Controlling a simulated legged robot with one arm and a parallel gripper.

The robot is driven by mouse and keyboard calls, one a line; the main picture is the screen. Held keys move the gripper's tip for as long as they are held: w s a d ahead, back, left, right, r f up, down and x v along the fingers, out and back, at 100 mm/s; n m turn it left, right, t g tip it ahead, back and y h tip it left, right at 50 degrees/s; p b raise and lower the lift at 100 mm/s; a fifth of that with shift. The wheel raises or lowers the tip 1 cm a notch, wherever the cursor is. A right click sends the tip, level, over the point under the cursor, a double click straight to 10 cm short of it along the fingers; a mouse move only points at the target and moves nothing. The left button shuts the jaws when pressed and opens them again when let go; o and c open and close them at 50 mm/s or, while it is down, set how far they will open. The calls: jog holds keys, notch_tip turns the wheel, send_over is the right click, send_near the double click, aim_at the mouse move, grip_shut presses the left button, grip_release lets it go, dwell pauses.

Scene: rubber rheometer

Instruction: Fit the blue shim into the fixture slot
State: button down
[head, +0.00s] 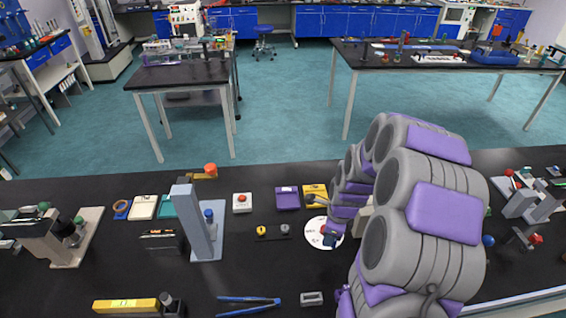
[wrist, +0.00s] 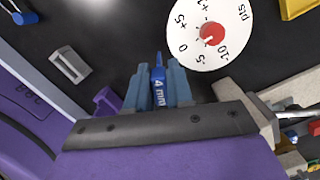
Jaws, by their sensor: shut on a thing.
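The blue shim (wrist: 158,72), marked "4 mm", is held upright between the blue-grey fingers of my gripper (wrist: 158,90) in the wrist view. My gripper is shut on it, and its tip points toward the black bench top. In the head view my grey and purple arm hides most of the gripper. A small grey block with a slot-like opening (wrist: 70,62) lies left of the gripper, apart from it; it also shows in the head view (head: 312,298). I cannot tell whether this is the fixture.
A beige block (wrist: 245,102) is close on the right. Blue tweezers (head: 248,301), a yellow bar (head: 125,305) and a grey upright stand (head: 193,222) are further left.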

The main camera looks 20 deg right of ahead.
jog(key=w+a+r+n+g, duration=0.1)
jog(key=w+a+r+n, duration=0.2)
jog(key=w+a+n, duration=0.2)
jog(key=w+a+r+n+g+h, duration=0.1)
jog(key=w+a+r+n, duration=0.3)
jog(key=a+n, duration=0.8)
jog(key=w+n, duration=0.2)
jog(key=n, duration=0.6)
jog(key=shift+a, duration=0.15)
